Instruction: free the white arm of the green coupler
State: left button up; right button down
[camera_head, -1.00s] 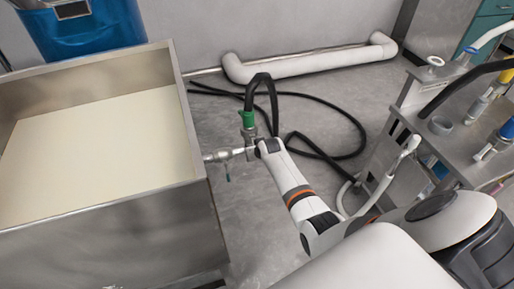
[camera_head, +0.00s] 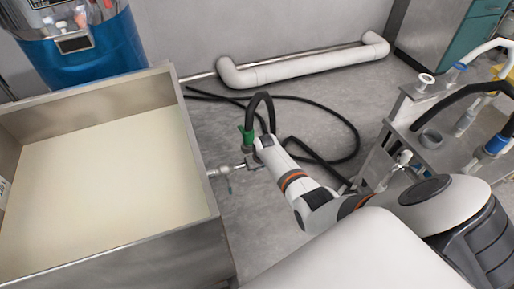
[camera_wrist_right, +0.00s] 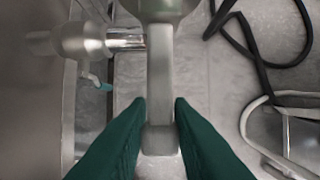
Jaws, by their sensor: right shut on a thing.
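The green coupler (camera_head: 247,138) stands beside the steel tank, with a black hose looping up from its top. Below it is a metal valve fitting (camera_head: 221,171) on the tank's side. My right wrist is right at the coupler and hides the fingers in the head view. In the right wrist view, my right gripper (camera_wrist_right: 160,112) has its dark green fingers shut on a pale grey bar (camera_wrist_right: 160,75). The bar runs down from a rounded grey body (camera_wrist_right: 160,8). I cannot tell whether this bar is the coupler's white arm. My left gripper is not in view.
The steel tank (camera_head: 212,190) with a cream surface inside fills the left. Black hose (camera_head: 340,118) lies on the floor behind. A white pipe (camera_head: 300,66) runs along the wall. A metal cart (camera_head: 420,150) with hoses stands at right.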

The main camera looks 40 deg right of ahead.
aim_at(260, 169)
jog(key=shift+w+r+g, duration=0.1)
jog(key=shift+r+g, duration=0.35)
jog(key=shift+g, duration=0.25)
jog(key=c, duration=1.3)
grip_release()
jog(key=shift+r+p, duration=0.3)
jog(key=r+p, duration=0.1)
jog(key=r, duration=0.2)
jog(key=s+r+p, duration=0.1)
jog(key=r, duration=0.3)
jog(key=s+r+p, duration=0.1)
jog(key=r+p, duration=0.1)
jog(key=r, duration=0.2)
jog(key=shift+a+r, duration=0.1)
jog(key=shift+a, duration=0.1)
